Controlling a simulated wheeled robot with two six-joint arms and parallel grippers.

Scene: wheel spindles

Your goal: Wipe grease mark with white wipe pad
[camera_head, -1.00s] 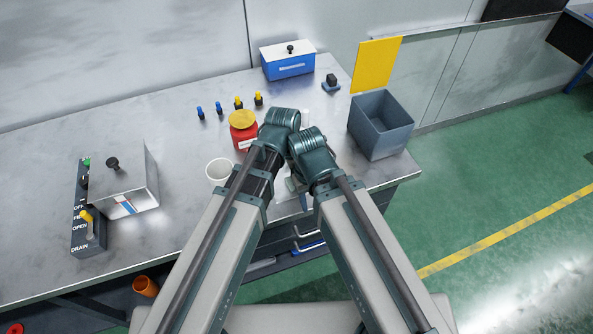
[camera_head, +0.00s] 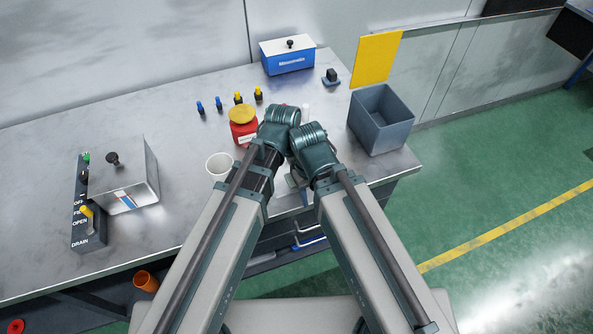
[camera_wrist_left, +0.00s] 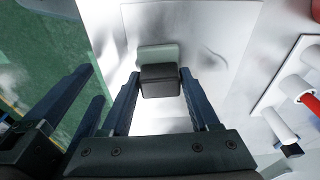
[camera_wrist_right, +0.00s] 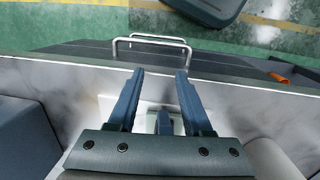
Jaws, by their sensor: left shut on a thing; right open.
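The wipe pad (camera_wrist_left: 160,78) has a dark block-shaped handle above a pale grey-green pad face. My left gripper (camera_wrist_left: 160,88) is shut on the dark handle, one finger on each side. The pad is over a white, shiny plate (camera_wrist_left: 125,14). Grey smudges (camera_wrist_left: 213,52) show on that plate to the right of the pad; I cannot tell whether they are grease or reflections. My right gripper (camera_wrist_right: 158,78) is open and empty above the bench front edge.
A grey bin (camera_head: 381,120) is at the right, and a blue box (camera_head: 287,57) behind. A metal handle (camera_wrist_right: 150,42) lies beyond my right gripper.

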